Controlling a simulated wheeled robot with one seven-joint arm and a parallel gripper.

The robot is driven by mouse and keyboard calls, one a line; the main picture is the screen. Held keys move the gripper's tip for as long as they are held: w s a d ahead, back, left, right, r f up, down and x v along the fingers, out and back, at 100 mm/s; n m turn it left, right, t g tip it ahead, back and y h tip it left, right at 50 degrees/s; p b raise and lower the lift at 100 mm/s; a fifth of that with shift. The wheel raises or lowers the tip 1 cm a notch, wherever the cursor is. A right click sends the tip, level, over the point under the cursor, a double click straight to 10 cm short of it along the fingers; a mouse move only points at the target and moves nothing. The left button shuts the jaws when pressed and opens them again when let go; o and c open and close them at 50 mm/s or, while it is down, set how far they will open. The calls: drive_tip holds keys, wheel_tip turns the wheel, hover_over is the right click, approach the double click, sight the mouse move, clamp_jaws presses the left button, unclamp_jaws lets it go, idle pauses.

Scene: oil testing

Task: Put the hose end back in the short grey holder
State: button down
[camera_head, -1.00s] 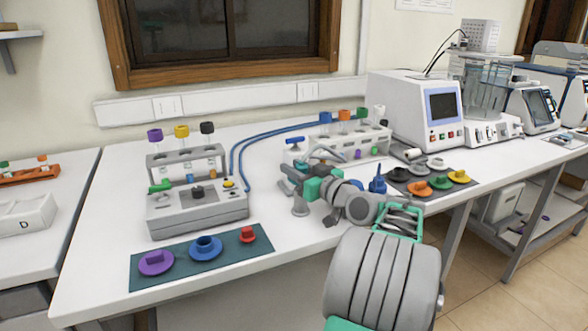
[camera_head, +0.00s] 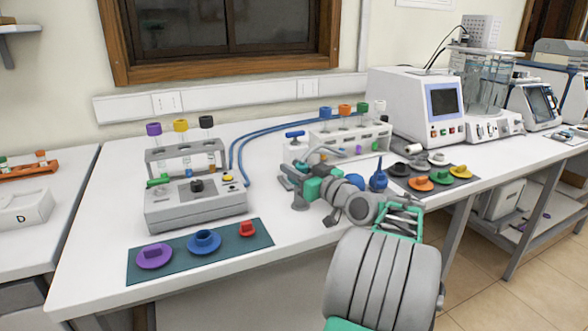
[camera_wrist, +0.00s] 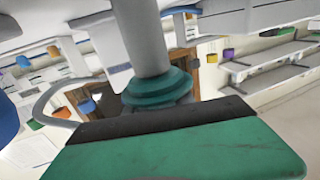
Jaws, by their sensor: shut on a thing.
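In the wrist view, a grey cylinder with a teal collar (camera_wrist: 157,88) stands against the black pad of the green finger; I take this to be the hose end. A thin grey hose (camera_wrist: 50,98) curves beside it.
A white box with a blue handle (camera_head: 296,150) and a rack of capped tubes (camera_head: 350,138) stand behind my gripper. A blue bulb (camera_head: 377,180) is to the right. A grey tube stand (camera_head: 196,208) and a teal mat (camera_head: 262,238) are to the left.

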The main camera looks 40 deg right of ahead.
drive_tip(key=c, duration=1.4)
unclamp_jaws()
drive_tip(key=shift+o, duration=0.2)
drive_tip(key=shift+s+f+b, duration=0.1)
drive_tip(key=shift+s+b, duration=0.3)
drive_tip(key=shift+s, duration=0.15)
drive_tip(key=shift+s+b, duration=0.75)
drive_tip(key=shift+s, duration=0.85)
drive_tip(key=s+b, duration=0.2)
drive_tip(key=s, duration=0.4)
drive_tip(key=shift+s+a, duration=0.15)
drive_tip(key=shift+s, duration=0.25)
drive_tip(key=shift+a, duration=0.1)
